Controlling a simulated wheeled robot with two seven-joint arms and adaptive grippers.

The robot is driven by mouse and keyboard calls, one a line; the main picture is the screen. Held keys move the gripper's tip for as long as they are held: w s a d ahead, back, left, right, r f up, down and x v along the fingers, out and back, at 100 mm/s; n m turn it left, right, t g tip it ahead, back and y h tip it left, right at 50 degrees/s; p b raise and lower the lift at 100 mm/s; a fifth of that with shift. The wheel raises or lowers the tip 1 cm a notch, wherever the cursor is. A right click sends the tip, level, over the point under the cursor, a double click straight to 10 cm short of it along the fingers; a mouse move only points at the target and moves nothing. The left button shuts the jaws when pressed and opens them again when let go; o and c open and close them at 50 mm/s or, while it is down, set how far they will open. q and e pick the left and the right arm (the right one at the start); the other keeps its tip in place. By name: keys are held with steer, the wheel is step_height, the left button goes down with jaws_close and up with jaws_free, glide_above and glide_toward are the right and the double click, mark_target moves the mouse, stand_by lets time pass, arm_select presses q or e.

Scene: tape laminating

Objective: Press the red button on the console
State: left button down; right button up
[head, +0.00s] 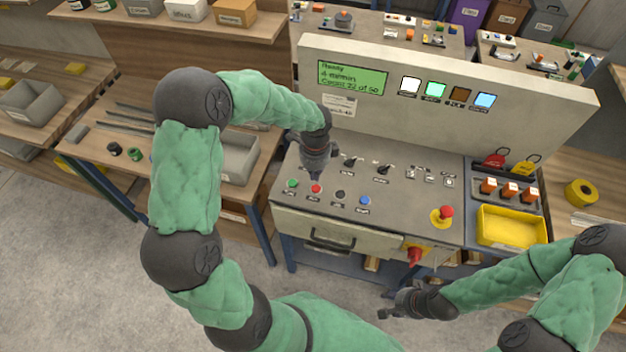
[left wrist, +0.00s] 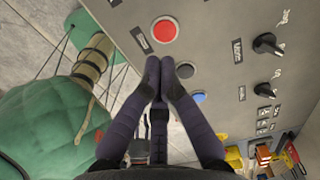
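The grey console (head: 405,205) stands in the middle of the head view. Its red button (head: 316,188) is in the front row, between a green button (head: 292,183) and a black button (head: 340,194). The red button (left wrist: 164,30) shows large near the top of the left wrist view. My left gripper (head: 316,176) is over the console, just behind the red button in the head view. In the left wrist view its fingertips (left wrist: 160,64) are together and empty, a little short of the button; contact is not visible. My right gripper (head: 388,301) hangs low in front of the console, its fingers unclear.
A blue button (head: 364,200) follows the black one. A red mushroom knob (head: 446,212) on a yellow base sits at the console's right. A yellow tray (head: 511,243) is beside it. Black selector knobs (head: 382,169) lie behind the button row. The upright panel (head: 545,102) rises at the back.

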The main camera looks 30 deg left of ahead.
arm_select(q)
step_height(320, 180, up, 6)
steer(key=shift+w+p, duration=0.15)
steer(key=shift+p, duration=0.2)
steer(key=shift+d, duration=0.1)
stand_by(0.6)
